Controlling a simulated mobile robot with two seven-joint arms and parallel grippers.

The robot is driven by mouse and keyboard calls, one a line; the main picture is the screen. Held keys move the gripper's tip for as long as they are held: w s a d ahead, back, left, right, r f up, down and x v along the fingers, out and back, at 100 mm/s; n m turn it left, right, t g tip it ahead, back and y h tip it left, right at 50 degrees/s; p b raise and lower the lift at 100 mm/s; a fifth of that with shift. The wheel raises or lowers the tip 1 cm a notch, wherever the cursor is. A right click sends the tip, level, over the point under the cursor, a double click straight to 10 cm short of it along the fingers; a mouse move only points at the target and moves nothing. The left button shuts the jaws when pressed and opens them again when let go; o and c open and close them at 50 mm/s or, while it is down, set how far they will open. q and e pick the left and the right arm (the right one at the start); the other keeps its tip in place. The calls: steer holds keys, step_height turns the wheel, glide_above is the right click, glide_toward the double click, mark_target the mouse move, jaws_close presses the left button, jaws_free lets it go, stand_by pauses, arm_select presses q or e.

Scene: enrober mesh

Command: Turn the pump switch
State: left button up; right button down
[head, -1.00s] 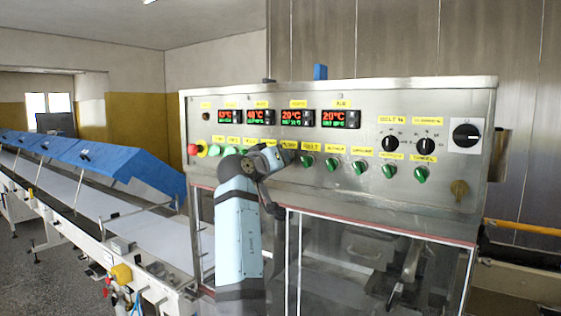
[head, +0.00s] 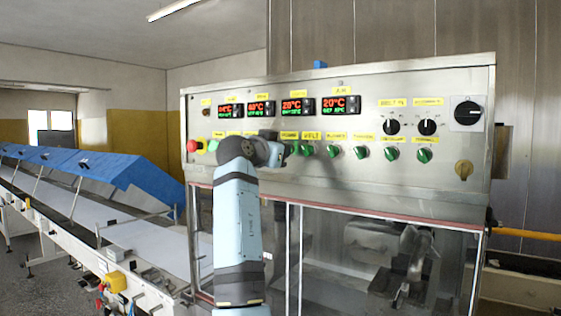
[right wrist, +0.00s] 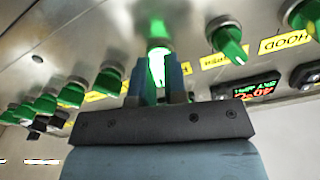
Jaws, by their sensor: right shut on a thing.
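A row of green rotary switches runs along the lower part of the steel control panel (head: 470,70). My right gripper (right wrist: 156,75) is shut on one lit green switch (right wrist: 157,64), with one finger on each side of its knob. In the head view my right arm comes up from below, and its wrist hides the gripped switch and its fingers. The label of the gripped switch cannot be read. Neighbouring green switches (right wrist: 230,42) stand free on both sides. My left gripper is not in view.
A red button (head: 193,146) sits at the panel's left end. Lit displays (head: 258,108) are above the switches. Black dials (head: 391,127) and a large black rotary switch (head: 467,113) are at the right. A conveyor with blue covers (head: 110,172) runs along the left.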

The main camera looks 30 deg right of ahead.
arm_select(q)
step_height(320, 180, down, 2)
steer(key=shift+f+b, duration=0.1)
steer(key=shift+b, duration=0.8)
arm_select(e)
steer(key=m, duration=0.3)
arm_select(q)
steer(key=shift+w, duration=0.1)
arm_select(e)
steer(key=shift+m, duration=0.3)
steer(key=c, duration=1.2)
jaws_free()
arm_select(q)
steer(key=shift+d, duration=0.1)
arm_select(e)
steer(key=shift+o, duration=0.2)
